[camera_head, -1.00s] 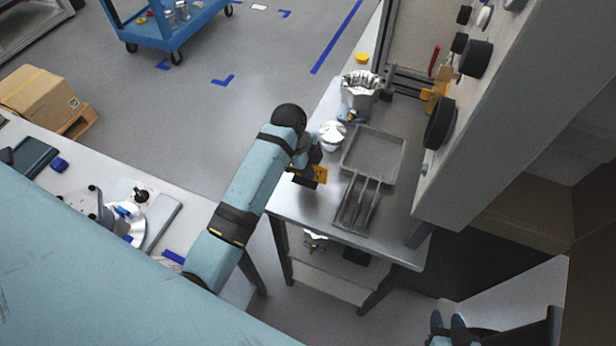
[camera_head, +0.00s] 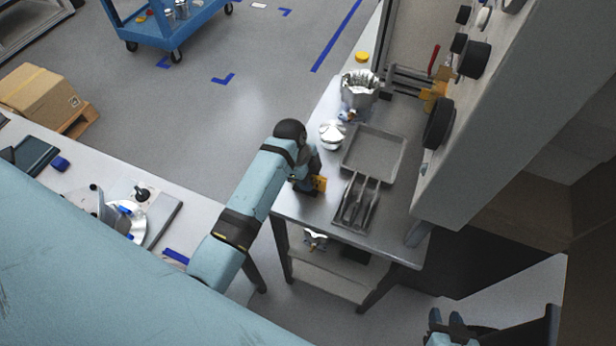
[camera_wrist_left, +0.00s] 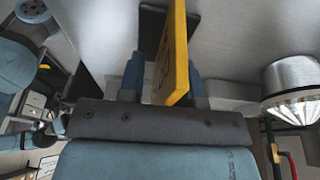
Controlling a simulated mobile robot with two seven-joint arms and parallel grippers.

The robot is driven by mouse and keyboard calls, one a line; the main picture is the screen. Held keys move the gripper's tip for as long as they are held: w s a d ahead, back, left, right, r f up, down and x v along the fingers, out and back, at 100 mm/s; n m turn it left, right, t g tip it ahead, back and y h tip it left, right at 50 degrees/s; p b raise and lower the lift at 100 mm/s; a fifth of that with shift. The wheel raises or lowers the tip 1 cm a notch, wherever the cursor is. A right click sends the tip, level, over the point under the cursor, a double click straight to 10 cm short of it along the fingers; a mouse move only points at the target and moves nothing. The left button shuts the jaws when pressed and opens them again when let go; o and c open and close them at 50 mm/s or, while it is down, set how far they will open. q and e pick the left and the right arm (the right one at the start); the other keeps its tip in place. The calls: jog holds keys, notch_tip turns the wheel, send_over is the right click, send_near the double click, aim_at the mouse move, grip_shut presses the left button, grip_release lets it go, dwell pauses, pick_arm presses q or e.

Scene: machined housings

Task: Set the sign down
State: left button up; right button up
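The yellow sign (camera_head: 320,183) with dark markings is at the left edge of the metal side table (camera_head: 292,207). My left gripper (camera_head: 312,181) is right at it. In the left wrist view the sign (camera_wrist_left: 177,55) rises between my two blue fingers, close to the right one. A light strip shows between it and the left finger, so a firm grip cannot be made out. A dark shape lies behind the sign there; whether it is a base or shadow is unclear. The sign's lower edge is hidden in the head view. My right gripper (camera_head: 447,322) is empty, fingers apart.
On the table, a grey tray (camera_head: 400,158), a slotted holder (camera_head: 342,214), a silver domed part (camera_head: 332,134) and a shiny ribbed housing (camera_head: 360,88) stand close by. A tall grey machine (camera_head: 470,150) borders the right. Bare tabletop shows around the sign.

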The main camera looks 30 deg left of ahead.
pick_arm(q)
jog(key=b+v, duration=0.1)
jog(key=v, duration=1.1)
jog(key=shift+a+r+b, duration=0.1)
jog(key=shift+r+b, duration=0.05)
jog(key=shift+b, duration=0.2)
jog(key=s+a+n+t+y, duration=0.1)
jog(key=s+n+t+y, duration=0.2)
jog(key=s+n, duration=1.65)
jog(key=d+f+m+t+h, duration=0.1)
jog(key=d+f+m+t, duration=0.1)
jog(key=f, duration=0.5)
jog(key=d+f+m+t+h, duration=0.2)
jog(key=d+f+m+t, duration=0.1)
jog(key=f+t, duration=0.2)
notch_tip(320, 180, down, 2)
jog(key=shift+w+d+f+t, duration=0.25)
jog(key=shift+w+d+t, duration=0.15)
jog(key=shift+w, duration=0.05)
jog(key=shift+d, duration=0.1)
